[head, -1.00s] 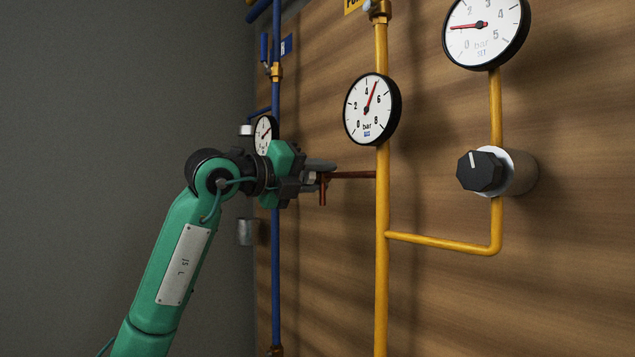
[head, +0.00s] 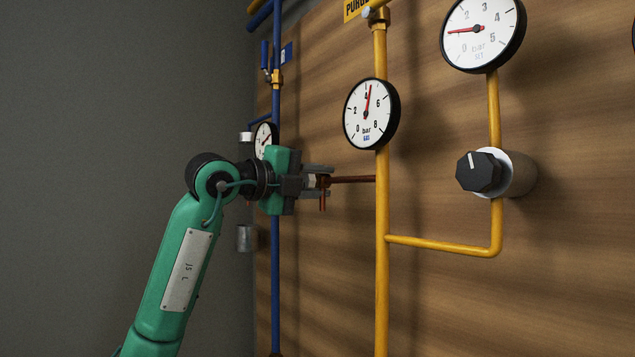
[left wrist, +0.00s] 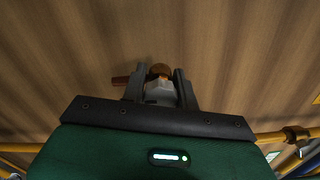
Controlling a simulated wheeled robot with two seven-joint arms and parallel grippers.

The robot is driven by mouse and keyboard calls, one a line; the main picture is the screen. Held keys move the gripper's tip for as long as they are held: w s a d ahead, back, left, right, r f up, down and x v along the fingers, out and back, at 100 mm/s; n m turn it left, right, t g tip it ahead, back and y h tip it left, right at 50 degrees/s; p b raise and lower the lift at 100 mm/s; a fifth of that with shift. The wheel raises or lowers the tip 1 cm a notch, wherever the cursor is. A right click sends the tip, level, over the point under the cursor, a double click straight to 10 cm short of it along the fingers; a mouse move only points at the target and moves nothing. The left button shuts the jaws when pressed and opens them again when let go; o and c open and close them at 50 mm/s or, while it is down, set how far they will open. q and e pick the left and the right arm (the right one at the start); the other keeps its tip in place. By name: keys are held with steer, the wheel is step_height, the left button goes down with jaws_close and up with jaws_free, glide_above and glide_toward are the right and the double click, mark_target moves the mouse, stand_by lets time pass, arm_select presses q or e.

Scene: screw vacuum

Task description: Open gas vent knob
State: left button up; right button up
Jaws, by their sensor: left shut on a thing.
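The gas vent knob shows in the left wrist view as a pale grey piece (left wrist: 160,92) between the fingers, with a round brass fitting (left wrist: 160,70) just beyond it. My left gripper (head: 326,181) is shut on the knob, one finger on each side; it also shows in the left wrist view (left wrist: 159,78). In the head view the fingers mostly hide the knob. A thin red-brown pipe (head: 355,179) runs from the fitting to the yellow gas pipe (head: 382,210), and a short red-brown outlet (head: 323,201) points down. My right gripper is not in view.
A gas gauge (head: 370,113) sits on the yellow pipe, its needle near 4. Another gauge (head: 482,32) reads about 1, above a black knob (head: 482,172). A blue pipe (head: 275,270) runs behind my left gripper. The wooden panel (head: 325,290) below is clear.

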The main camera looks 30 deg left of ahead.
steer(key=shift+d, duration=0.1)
arm_select(q)
steer(key=o, duration=1)
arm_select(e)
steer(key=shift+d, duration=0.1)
arm_select(q)
steer(key=shift+s+a, duration=0.15)
steer(key=shift+s, duration=0.1)
steer(key=b+v, duration=0.3)
steer(key=v, duration=1)
steer(key=shift+s+a+b, duration=0.1)
steer(key=shift+b, duration=0.25)
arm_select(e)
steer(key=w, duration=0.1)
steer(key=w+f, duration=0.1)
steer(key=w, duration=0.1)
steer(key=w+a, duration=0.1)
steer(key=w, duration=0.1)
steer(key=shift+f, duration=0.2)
arm_select(q)
steer(key=shift+f, duration=0.1)
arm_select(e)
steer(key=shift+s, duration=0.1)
